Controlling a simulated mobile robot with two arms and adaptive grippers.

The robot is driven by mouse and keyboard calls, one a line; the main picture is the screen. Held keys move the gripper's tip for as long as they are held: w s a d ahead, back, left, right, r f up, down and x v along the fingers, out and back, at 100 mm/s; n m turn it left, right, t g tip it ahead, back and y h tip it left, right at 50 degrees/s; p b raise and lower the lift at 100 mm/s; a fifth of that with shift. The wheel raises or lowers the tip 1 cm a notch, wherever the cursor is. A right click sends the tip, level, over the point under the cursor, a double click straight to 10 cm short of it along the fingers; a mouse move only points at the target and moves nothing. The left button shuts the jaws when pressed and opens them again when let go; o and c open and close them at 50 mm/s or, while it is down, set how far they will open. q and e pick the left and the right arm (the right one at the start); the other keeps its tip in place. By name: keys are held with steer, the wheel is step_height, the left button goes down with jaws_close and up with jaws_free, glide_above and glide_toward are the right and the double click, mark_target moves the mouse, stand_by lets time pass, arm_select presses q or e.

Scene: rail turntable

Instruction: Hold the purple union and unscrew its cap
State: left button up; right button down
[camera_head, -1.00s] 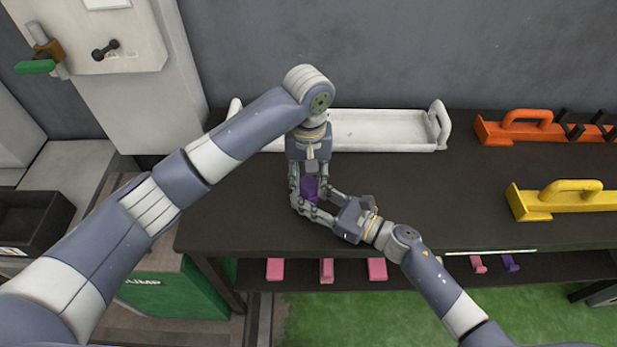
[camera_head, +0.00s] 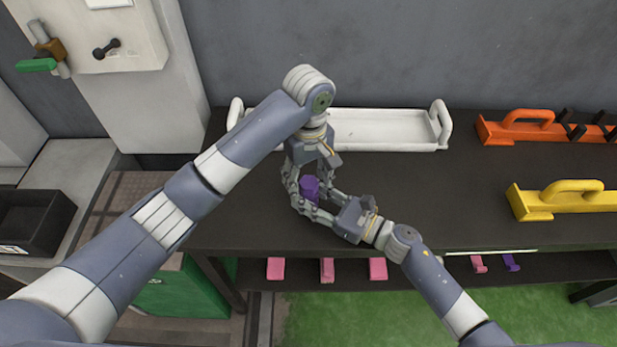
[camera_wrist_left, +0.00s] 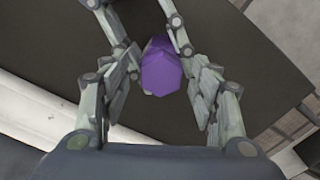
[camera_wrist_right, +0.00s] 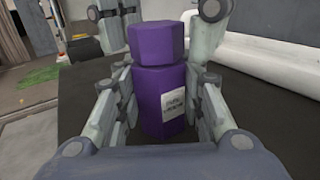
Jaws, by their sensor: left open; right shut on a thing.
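The purple union (camera_head: 310,188) stands upright over the dark table (camera_head: 420,205). In the right wrist view its lower body (camera_wrist_right: 162,100) bears a small white label. Its cap (camera_wrist_right: 156,42) sits on top, with a seam between the two. My right gripper (camera_head: 308,208) is shut on the lower body from the side. My left gripper (camera_head: 306,182) comes down from above and is open around the union, fingers on both sides. In the left wrist view the cap's top (camera_wrist_left: 160,68) shows between its open fingers. I cannot tell whether the fingers touch it.
A white tray (camera_head: 385,146) with raised handles lies behind, along the wall. An orange holder (camera_head: 505,133) and a yellow one (camera_head: 560,203) lie at the right. Several pink parts (camera_head: 377,268) show on a lower shelf. The table's middle right is free.

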arm_select(q)
steer(key=shift+o, duration=0.5)
steer(key=shift+r, duration=0.15)
steer(key=shift+r, duration=1.95)
steer(key=m, duration=0.5)
steer(key=shift+d+m, duration=0.1)
steer(key=shift+m, duration=0.3)
steer(key=m, duration=0.6)
steer(key=shift+d, duration=0.1)
steer(key=m, duration=1.2)
steer(key=shift+s+d, duration=0.1)
steer(key=shift+s, duration=0.05)
steer(key=shift+f, duration=0.15)
